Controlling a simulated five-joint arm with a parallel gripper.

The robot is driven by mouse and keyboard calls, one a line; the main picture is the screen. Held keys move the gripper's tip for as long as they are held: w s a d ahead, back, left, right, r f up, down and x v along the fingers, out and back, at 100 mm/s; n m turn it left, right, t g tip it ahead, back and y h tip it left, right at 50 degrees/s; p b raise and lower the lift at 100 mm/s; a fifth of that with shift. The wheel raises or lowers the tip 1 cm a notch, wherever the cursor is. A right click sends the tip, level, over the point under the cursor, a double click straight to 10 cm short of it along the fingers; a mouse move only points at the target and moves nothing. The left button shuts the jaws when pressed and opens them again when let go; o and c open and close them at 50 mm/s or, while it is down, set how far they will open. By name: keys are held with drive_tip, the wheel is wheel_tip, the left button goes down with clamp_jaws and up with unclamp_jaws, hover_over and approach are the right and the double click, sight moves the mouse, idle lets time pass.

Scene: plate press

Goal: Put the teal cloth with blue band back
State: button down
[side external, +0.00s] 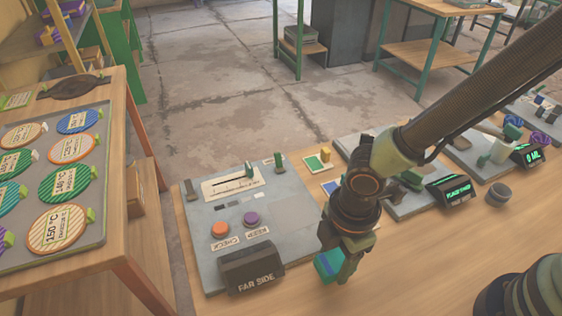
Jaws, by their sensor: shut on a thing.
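The teal cloth with blue band (328,264) shows as a small teal block with a blue stripe at the fingertips of my gripper (342,268). My gripper points down and is shut on the cloth, just right of the grey panel with the black FAR SIDE display. Part of the cloth is hidden behind a finger. I cannot tell whether the cloth touches the table.
The grey panel (273,198) carries an orange button (219,230), a purple button (251,219) and the FAR SIDE display (252,270). More panels and displays stand at the right. A tray (96,232) of round labelled plates lies on the left table. Bare wood lies in front.

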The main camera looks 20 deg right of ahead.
sight(336, 261)
drive_tip(key=shift+f, duration=1.45)
drive_tip(key=shift+c, duration=2.3)
unclamp_jaws()
drive_tip(key=shift+f, duration=0.1)
